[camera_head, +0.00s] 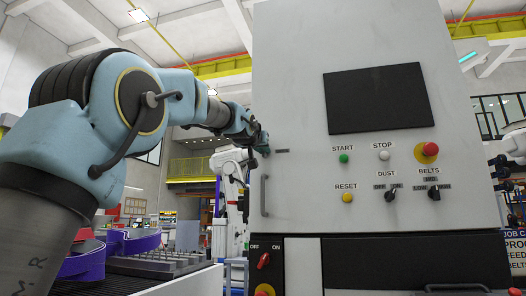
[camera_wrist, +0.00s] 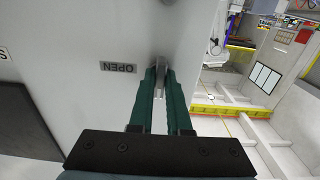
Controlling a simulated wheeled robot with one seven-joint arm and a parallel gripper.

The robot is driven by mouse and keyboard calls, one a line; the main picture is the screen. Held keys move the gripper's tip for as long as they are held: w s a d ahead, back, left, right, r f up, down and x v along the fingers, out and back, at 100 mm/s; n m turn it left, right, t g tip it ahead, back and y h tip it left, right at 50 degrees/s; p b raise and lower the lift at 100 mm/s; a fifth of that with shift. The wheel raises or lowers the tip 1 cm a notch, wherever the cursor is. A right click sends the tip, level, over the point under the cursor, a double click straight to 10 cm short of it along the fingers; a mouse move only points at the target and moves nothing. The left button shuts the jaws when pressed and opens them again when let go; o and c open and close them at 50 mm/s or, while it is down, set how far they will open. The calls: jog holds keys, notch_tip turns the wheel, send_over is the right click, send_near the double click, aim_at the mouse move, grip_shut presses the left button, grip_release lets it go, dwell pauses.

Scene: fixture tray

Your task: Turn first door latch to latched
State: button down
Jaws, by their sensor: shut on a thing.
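The first door latch (camera_wrist: 160,66) is a small grey metal handle near the edge of the pale cabinet door (camera_wrist: 95,30). In the wrist view my gripper (camera_wrist: 161,76) has its two green fingers on either side of the latch, shut on it. In the head view my gripper (camera_head: 263,147) is at the left edge of the cabinet (camera_head: 297,80), near a small dark label (camera_head: 282,151). The latch itself is hidden there.
A vertical door handle (camera_head: 264,195) is below my gripper. The cabinet front carries a dark screen (camera_head: 376,98), buttons and switches, and a red stop button (camera_head: 427,150). A tray (camera_head: 150,285) with purple parts is at lower left. A white robot arm (camera_head: 232,165) stands behind.

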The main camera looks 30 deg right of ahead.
jog(key=shift+f, duration=0.1)
jog(key=c, duration=0.9)
grip_release()
jog(key=b+v, duration=0.3)
jog(key=v, duration=0.7)
jog(key=shift+s+a, duration=0.3)
